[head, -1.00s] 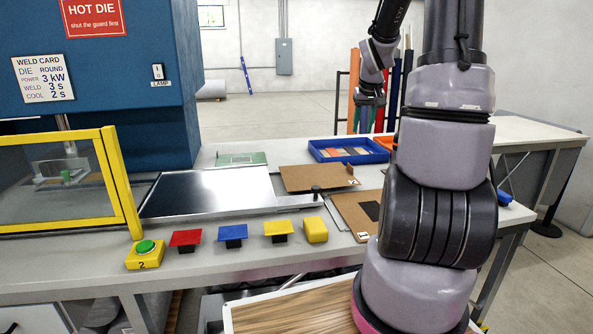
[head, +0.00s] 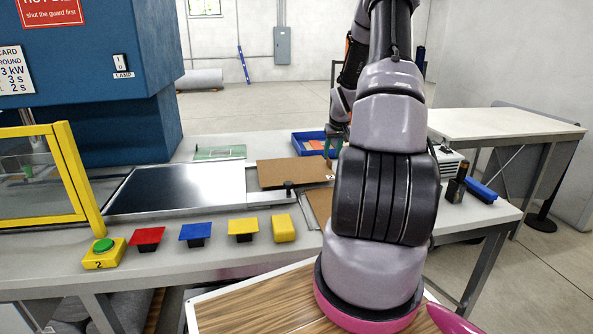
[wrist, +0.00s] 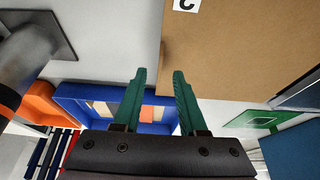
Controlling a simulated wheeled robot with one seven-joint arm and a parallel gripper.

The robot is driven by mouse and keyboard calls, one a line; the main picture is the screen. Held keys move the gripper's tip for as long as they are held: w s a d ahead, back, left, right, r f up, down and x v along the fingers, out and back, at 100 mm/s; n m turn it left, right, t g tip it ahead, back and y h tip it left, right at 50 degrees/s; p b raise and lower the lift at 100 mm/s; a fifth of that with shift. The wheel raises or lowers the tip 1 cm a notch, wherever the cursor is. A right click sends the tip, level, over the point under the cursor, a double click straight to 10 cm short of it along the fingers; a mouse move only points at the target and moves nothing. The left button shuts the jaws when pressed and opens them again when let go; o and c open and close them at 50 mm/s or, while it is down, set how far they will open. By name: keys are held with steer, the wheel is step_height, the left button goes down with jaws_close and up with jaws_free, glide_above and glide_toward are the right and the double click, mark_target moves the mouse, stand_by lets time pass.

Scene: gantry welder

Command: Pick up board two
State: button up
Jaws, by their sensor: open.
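The board also fills the upper right of the wrist view (wrist: 240,50), with a label cut off at the top edge. My gripper (wrist: 160,76) is open and empty. Its green fingers appear on either side of the board's left edge in the wrist view; I cannot tell their height above it. In the head view my arm partly hides the gripper (head: 333,145).
Another brown board (head: 317,204) lies nearer, mostly behind my arm. A blue tray (wrist: 72,112) of coloured pieces is close to my fingers. A green board (head: 220,153) lies beyond the metal plate (head: 175,189).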

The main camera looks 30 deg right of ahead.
mark_target(330, 160)
steer(key=x, duration=0.4)
steer(key=shift+w, duration=0.2)
jaws_close()
stand_by(1.2)
